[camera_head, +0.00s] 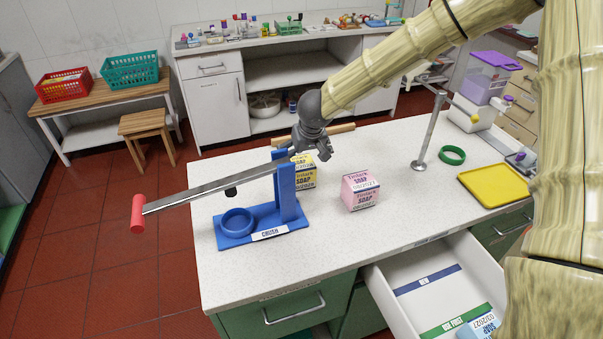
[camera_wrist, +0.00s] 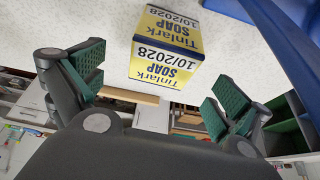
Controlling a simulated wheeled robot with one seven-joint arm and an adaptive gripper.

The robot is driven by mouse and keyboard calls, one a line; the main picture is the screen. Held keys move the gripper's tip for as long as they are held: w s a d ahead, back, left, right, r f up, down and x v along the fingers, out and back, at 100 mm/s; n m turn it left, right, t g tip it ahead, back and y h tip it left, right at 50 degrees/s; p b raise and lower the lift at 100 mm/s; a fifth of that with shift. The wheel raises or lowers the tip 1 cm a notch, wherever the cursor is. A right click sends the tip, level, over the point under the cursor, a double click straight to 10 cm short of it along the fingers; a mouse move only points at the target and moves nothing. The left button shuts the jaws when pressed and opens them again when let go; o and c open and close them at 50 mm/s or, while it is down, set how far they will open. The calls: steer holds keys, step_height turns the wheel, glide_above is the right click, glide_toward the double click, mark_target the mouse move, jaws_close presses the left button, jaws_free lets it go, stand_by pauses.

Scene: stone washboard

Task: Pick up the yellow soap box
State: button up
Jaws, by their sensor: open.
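The yellow soap box (camera_head: 306,179) stands on the white counter, just behind and right of the blue crusher's upright, which hides part of its left side. In the wrist view the yellow soap box (camera_wrist: 163,62) reads "Tinlark SOAP 10/2028" and shows upside down, ahead of the fingers. My gripper (camera_head: 318,152) is above and close to the box in the head view. In the wrist view my gripper (camera_wrist: 158,88) is open, with its green pads apart and nothing between them. The box lies beyond the fingertips, roughly between their lines.
The blue crusher (camera_head: 290,190) with its long red-handled lever stands left of the box; its blue part (camera_wrist: 275,40) shows at the wrist view's right. A pink soap box (camera_head: 360,191) stands to the right. A drawer (camera_head: 425,290) is open below. A wooden bar lies behind.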

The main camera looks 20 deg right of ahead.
steer(key=shift+s+f, duration=0.2)
steer(key=shift+f, duration=0.4)
steer(key=shift+a+p+x, duration=0.2)
steer(key=shift+p+x, duration=0.45)
steer(key=shift+x, duration=2.75)
steer(key=c, duration=1.2)
